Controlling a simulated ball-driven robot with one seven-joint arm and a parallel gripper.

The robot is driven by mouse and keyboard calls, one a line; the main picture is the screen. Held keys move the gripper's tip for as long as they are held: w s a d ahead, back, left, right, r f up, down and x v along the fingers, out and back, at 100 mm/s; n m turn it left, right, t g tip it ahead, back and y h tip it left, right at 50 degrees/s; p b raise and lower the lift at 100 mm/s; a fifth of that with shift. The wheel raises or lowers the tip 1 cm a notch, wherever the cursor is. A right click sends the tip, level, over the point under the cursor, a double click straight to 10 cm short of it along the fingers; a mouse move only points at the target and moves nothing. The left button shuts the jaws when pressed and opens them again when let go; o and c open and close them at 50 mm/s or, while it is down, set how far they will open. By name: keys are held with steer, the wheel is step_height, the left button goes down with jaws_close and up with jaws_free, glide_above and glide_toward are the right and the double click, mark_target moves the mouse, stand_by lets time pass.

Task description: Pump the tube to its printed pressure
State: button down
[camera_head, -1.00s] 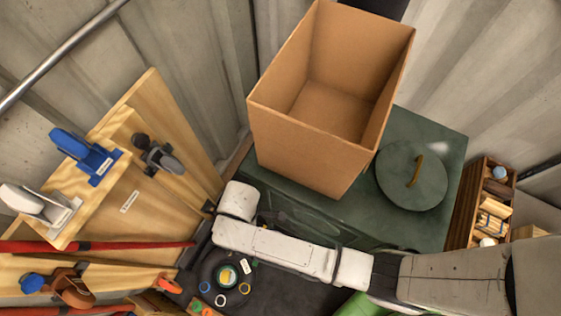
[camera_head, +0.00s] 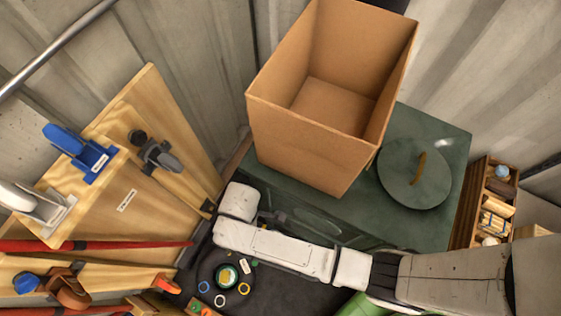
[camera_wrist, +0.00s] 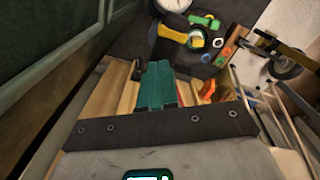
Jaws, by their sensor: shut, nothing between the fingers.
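A dark round thing (camera_head: 209,271), apparently the tube, lies on the dark surface below my arm in the head view. A green and yellow round piece sits at its middle. In the wrist view a dark round part (camera_wrist: 176,22) lies at the top, with a yellow piece (camera_wrist: 196,42) beside it. A white-faced gauge (camera_wrist: 172,4) is cut off by the top edge, so I cannot read it. My gripper (camera_wrist: 159,66) shows teal fingers in the wrist view. They are shut and empty, apart from the tube. My arm hides it in the head view.
A large open cardboard box (camera_head: 310,155) and a round lid (camera_head: 405,185) stand on a green cabinet (camera_head: 440,125). A wooden tool board (camera_head: 150,215) stands at left. Small coloured rings (camera_head: 244,289) lie by the tube. A wooden rack (camera_head: 470,215) is at right.

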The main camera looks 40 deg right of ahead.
steer(key=shift+f+b, duration=0.85)
steer(key=shift+f, duration=0.75)
step_height(320, 180, up, 6)
steer(key=p, duration=0.6)
steer(key=shift+f, duration=0.2)
